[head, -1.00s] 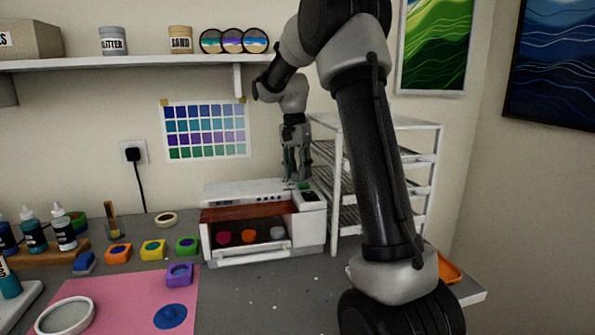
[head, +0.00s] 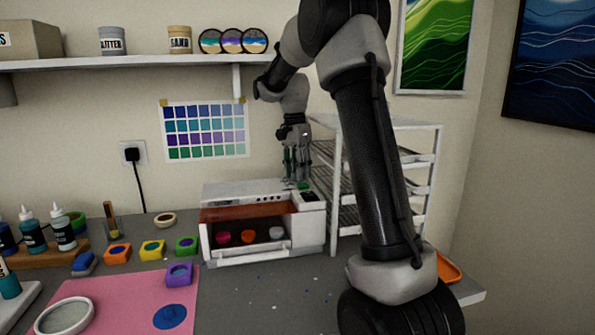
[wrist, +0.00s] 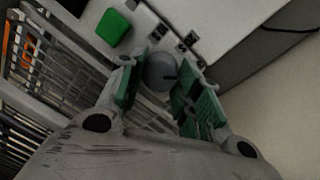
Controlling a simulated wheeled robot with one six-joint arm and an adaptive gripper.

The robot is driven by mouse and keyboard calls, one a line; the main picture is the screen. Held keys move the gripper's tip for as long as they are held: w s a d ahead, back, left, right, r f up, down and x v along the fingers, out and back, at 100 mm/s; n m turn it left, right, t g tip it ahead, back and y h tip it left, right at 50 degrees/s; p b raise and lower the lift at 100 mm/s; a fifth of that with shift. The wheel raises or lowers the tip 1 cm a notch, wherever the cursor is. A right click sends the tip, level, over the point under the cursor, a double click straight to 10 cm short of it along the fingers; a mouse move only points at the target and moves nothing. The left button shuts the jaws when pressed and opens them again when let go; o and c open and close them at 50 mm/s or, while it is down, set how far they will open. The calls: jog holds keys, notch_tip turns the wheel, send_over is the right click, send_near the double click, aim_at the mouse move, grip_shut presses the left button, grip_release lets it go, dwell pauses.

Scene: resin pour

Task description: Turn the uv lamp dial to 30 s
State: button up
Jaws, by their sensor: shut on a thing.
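The uv lamp (head: 262,257) is a white box with a reddish window and an open front on the worktop. Several coloured pieces lie inside it. In the wrist view its dial (wrist: 159,70) is a round grey knob with a dark pointer mark toward the right of the picture. My gripper (wrist: 161,88) has its green-padded fingers on either side of the dial and is shut on it. In the head view my gripper (head: 296,180) points down at the lamp's top right. A green button (wrist: 113,27) is near the dial. I cannot read the time setting.
A white wire rack (head: 435,190) stands close to the lamp's right and shows beside my gripper. The shelf (head: 120,65) is above on the wall. Colourful moulds (head: 153,250) and a pink mat (head: 120,298) are to the left.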

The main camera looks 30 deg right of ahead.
jog(key=o, duration=1)
jog(key=shift+o, duration=0.2)
